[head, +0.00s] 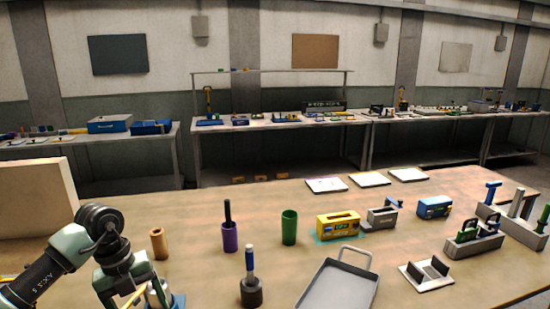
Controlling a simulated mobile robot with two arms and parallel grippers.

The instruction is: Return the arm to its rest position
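My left arm comes in at the lower left, and its gripper (138,296) points down at the bottom edge of the head view. The fingers are small and partly cut off, so I cannot tell whether they are open or shut. A small blue-based object (178,301) is right beside the gripper; I cannot tell whether they touch. My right gripper is not in view.
Near the arm stand a tan cylinder (158,243), a purple cup (230,237), a green cup (289,227) and a blue-handled tool in a dark base (250,290). A grey tray (335,288), yellow box (338,225) and grey holder (474,240) lie farther right.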

